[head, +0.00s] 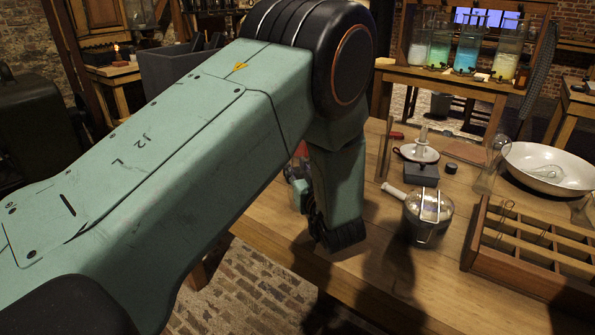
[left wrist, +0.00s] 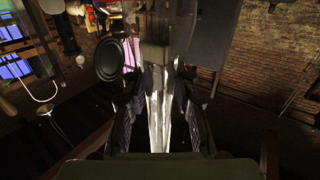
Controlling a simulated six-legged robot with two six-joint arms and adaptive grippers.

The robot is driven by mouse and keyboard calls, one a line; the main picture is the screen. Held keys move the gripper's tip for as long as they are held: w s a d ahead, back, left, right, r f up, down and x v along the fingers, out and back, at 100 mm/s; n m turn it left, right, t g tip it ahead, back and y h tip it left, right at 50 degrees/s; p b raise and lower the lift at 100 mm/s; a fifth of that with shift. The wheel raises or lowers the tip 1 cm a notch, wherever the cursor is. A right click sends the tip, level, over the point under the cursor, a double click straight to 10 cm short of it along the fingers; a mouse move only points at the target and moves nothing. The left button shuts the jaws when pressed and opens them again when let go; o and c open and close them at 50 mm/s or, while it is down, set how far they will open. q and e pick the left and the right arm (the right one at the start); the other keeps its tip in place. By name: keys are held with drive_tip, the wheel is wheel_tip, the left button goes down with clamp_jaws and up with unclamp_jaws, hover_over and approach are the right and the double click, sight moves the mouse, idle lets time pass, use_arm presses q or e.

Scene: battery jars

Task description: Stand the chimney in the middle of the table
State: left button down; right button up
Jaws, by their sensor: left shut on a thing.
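My left arm comes in from the left of the head view and bends down over the near left part of the table (head: 290,235). Its fingertips are hidden there behind my own arm. In the left wrist view my left gripper (left wrist: 159,100) is shut on a clear, long glass piece, which looks like the chimney (left wrist: 160,125). The glass lies between the two dark fingers, with bright streaks along it. Its ends are hard to make out. In the head view the held glass is hidden. My right gripper is not in view.
A glass pot with a handle (head: 427,215) stands near the table's middle. Behind it are a dark block (head: 421,174) and a white dish (head: 417,153). A wooden rack (head: 520,265), a white bowl (head: 550,168) and a slender clear glass (head: 490,165) stand at the right.

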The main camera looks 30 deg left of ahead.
use_arm(q)
drive_tip(key=shift+s+d+r, duration=0.1)
drive_tip(key=shift+s+d, duration=0.1)
drive_tip(key=shift+d, duration=0.15)
drive_tip(key=c, duration=1.3)
unclamp_jaws()
drive_tip(key=shift+w+a+f, duration=0.1)
drive_tip(key=shift+a+f, duration=0.15)
drive_tip(key=shift+f, duration=0.05)
drive_tip(key=shift+c, duration=0.2)
drive_tip(key=o, duration=0.3)
drive_tip(key=shift+d, duration=0.1)
drive_tip(key=shift+d+r, duration=0.1)
drive_tip(key=shift+r, duration=0.1)
